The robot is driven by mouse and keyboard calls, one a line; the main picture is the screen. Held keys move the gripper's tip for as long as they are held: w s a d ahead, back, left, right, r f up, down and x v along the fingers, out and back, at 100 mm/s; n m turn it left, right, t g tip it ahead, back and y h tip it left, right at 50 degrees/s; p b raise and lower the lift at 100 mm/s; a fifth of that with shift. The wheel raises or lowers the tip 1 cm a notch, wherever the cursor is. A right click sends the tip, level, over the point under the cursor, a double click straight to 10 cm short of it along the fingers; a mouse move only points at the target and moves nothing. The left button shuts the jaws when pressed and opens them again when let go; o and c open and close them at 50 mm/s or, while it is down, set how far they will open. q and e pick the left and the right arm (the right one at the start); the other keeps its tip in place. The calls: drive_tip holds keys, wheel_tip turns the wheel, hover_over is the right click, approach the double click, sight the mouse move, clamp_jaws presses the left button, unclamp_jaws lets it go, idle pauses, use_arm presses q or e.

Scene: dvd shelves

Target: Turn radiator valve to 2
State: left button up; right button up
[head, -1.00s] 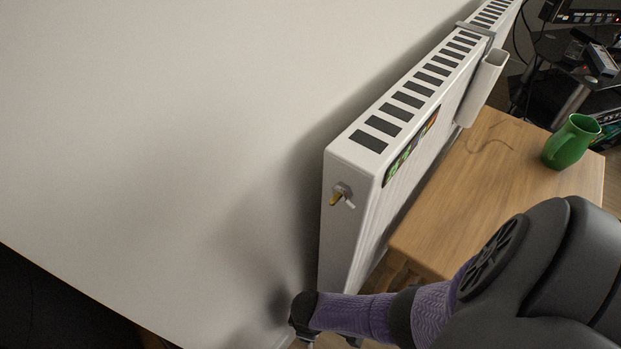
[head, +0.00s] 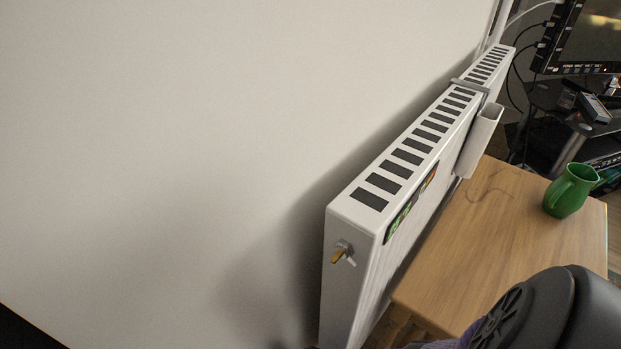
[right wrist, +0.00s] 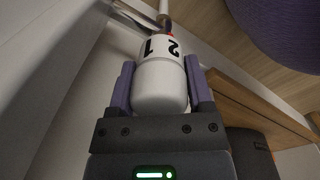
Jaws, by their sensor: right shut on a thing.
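The white radiator valve (right wrist: 160,80) fills the middle of the right wrist view. Black digits 1 and 2 show on its side, the 1 on the left and the 2 on the right. A small red mark (right wrist: 170,36) shows at the collar, close to the 2. My right gripper (right wrist: 159,82) has its two purple fingers shut on the valve, one on each side. In the head view the white radiator (head: 345,285) runs along the wall; the valve and my right gripper are below the picture there. My left gripper is in no view.
A wooden table (head: 500,245) stands beside the radiator with a green jug (head: 571,190) on it. A white holder (head: 479,140) hangs on the radiator's front. A black stand with electronics (head: 565,125) is at the far right. A small brass fitting (head: 338,257) is on the radiator's end.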

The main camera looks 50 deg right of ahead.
drive_tip(key=o, duration=1.3)
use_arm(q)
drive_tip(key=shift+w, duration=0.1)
use_arm(e)
wheel_tip(320, 180, up, 10)
drive_tip(key=p, duration=0.8)
drive_tip(key=shift+s+a+r+p, duration=0.1)
drive_tip(key=shift+a+r+p, duration=0.1)
drive_tip(key=shift+p, duration=0.2)
drive_tip(key=shift+f, duration=0.25)
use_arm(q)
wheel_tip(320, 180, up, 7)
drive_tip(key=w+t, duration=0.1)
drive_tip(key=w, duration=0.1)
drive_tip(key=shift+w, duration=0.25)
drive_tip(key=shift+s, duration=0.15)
use_arm(e)
drive_tip(key=shift+s, duration=0.1)
